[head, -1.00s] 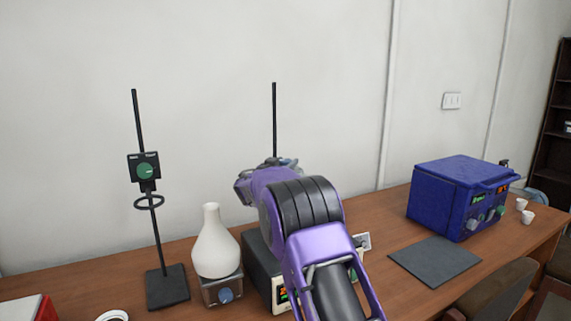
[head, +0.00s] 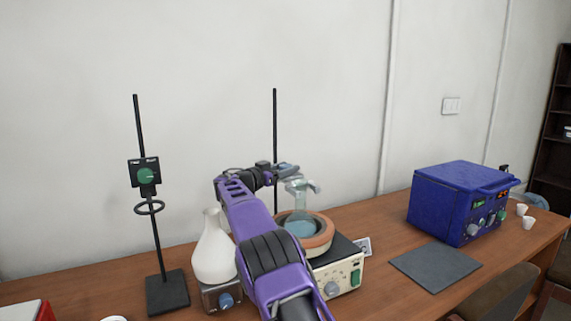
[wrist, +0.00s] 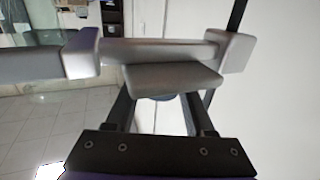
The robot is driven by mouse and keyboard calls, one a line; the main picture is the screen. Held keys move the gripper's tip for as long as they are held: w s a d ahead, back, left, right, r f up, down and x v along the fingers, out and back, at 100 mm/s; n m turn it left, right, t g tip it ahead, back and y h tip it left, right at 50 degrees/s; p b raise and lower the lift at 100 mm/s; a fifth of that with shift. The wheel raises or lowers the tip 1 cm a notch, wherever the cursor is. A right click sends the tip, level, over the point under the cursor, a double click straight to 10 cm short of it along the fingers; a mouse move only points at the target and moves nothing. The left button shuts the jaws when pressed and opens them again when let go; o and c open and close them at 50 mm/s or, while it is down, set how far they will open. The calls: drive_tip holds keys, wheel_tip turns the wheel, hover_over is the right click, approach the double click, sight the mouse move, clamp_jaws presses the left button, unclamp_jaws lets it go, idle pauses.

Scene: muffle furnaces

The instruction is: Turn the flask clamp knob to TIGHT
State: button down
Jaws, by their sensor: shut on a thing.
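The flask clamp (head: 286,169) is on a thin black rod (head: 275,120) behind the middle of the bench. A clear flask (head: 302,203) with pale blue liquid hangs beside it, low in an orange-brown round bath (head: 318,241). My gripper (head: 272,174) is at the clamp, left of the flask neck, and shut on what appears to be the clamp knob. The knob's face and markings are hidden. In the wrist view, a grey bar and flat grey plate (wrist: 175,80) fill the space ahead of the dark gripper body.
Another stand with a green dial (head: 146,175) and ring (head: 149,207) is on the left. A white flask (head: 213,252) on a small hotplate is close beside my arm. A blue furnace (head: 457,203) and dark mat (head: 435,261) are at right.

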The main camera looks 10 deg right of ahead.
sight(281, 169)
drive_tip(key=r+g+p, duration=0.1)
drive_tip(key=p, duration=0.1)
drive_tip(key=shift+m+h+p, duration=0.3)
drive_tip(key=shift+m+h, duration=0.1)
drive_tip(key=shift+f, duration=0.3)
drive_tip(key=c, duration=0.5)
unclamp_jaws()
drive_tip(key=shift+a+f, duration=0.1)
drive_tip(key=shift+s+a+f+b, duration=0.1)
drive_tip(key=shift+s+a+b, duration=0.2)
drive_tip(key=shift+a, duration=0.15)
drive_tip(key=shift+b+v, duration=0.85)
drive_tip(key=shift+v, duration=2.4)
